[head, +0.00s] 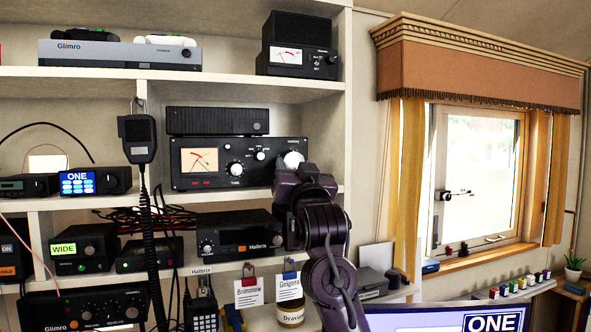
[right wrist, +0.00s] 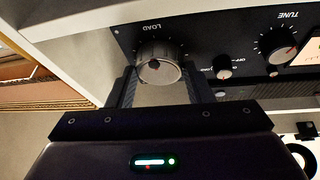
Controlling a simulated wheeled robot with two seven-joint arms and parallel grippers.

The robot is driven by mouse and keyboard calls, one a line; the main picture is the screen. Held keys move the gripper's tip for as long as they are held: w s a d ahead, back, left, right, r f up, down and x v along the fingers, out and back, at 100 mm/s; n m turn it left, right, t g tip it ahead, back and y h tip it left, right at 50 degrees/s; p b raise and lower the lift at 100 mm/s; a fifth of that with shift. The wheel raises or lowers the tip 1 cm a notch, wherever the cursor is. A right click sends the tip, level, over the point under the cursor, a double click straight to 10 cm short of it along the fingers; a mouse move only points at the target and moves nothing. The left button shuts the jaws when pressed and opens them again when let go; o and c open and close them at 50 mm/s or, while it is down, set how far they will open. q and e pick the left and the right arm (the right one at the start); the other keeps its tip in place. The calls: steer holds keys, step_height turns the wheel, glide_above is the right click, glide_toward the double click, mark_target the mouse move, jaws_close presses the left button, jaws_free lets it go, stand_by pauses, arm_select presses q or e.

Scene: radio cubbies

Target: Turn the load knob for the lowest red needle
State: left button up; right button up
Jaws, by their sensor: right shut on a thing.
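The tuner (head: 240,163) is a black box on the middle shelf. Its cross-needle meter (head: 200,160) at the left has a cream face with red marks; the exact needle readings are too small to tell. The load knob (head: 292,160) is large and silver, at the right end of the panel. In the right wrist view the load knob (right wrist: 158,63) sits under the LOAD label, between the fingers of my right gripper (right wrist: 160,85), which is shut on it. In the head view my right gripper (head: 300,175) reaches up from below and covers part of the panel's right end. My left gripper is not in view.
The tune knob (head: 235,169) and smaller knobs lie left of the load knob. A black box (head: 217,120) rests on the tuner. The shelf's right wall (head: 341,120) stands close to my right gripper. A Halbrix radio (head: 240,236) sits below.

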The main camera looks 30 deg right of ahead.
steer(key=shift+n, duration=0.4)
steer(key=n+y, duration=0.1)
steer(key=n, duration=0.1)
steer(key=n+t+y, duration=0.1)
steer(key=n, duration=0.1)
steer(key=shift+d+n, duration=0.2)
steer(key=shift+n, duration=0.1)
steer(key=n+y, duration=0.2)
steer(key=n, duration=0.1)
steer(key=shift+s+d+n+y+p, duration=0.1)
steer(key=shift+d+n+y+p, duration=0.05)
steer(key=shift+n+y+p, duration=0.25)
steer(key=shift+d+n+y+p, duration=0.1)
steer(key=shift+n+y+p, duration=0.25)
steer(key=shift+n+y, duration=0.75)
steer(key=shift+n+y+p, duration=0.35)
steer(key=shift+n+y, duration=0.15)
steer(key=shift+n, duration=1.2)
steer(key=o, duration=1)
